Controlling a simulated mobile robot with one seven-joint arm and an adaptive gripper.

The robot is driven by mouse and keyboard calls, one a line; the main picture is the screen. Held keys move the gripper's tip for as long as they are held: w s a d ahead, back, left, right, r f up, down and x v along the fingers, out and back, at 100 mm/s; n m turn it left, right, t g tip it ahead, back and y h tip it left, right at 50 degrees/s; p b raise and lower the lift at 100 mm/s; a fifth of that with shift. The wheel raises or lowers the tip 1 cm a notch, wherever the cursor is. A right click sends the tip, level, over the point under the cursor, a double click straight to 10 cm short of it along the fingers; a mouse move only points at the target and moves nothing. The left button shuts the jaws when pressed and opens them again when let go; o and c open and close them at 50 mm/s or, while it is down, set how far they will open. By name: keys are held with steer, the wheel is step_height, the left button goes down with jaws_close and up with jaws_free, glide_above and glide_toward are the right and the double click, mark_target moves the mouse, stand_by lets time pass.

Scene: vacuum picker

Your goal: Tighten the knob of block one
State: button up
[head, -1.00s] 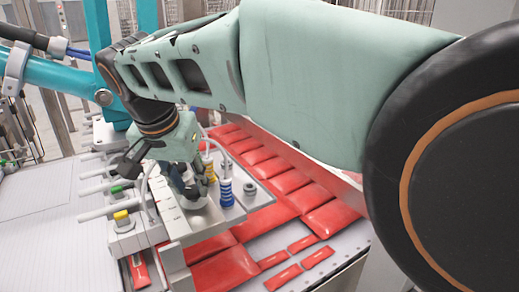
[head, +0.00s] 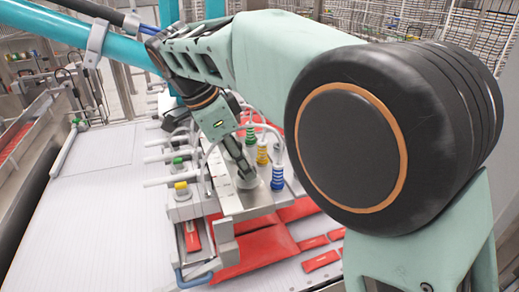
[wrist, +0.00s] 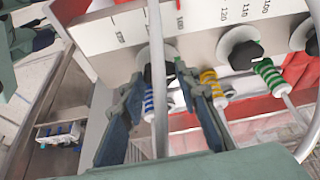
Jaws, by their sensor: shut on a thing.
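My gripper (wrist: 160,92) is shut on a knob at the near end of the ruled metal plate (wrist: 120,35). The held knob is mostly hidden by the fingers and a grey hose in the wrist view; its pale round base (wrist: 146,60) shows behind them. In the head view, my gripper (head: 246,172) points down onto this base. A free black knob (wrist: 243,55) on a white disc sits to the right in the wrist view. Which block is block one cannot be told from any readable label.
Suction cups with blue (head: 278,178), yellow (head: 262,154) and green (head: 250,134) bands stand just right of the gripper in the head view. Red packets (head: 258,250) lie below the plate. Valve blocks with a yellow cap (head: 181,187) line its left. A hose crosses near my fingers.

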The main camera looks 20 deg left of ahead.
steer(key=shift+a+m, duration=0.1)
steer(key=shift+m, duration=0.3)
steer(key=o, duration=1.2)
steer(key=shift+c, duration=0.2)
steer(key=v, duration=1.2)
steer(key=shift+w, duration=0.2)
steer(key=shift+r, duration=0.1)
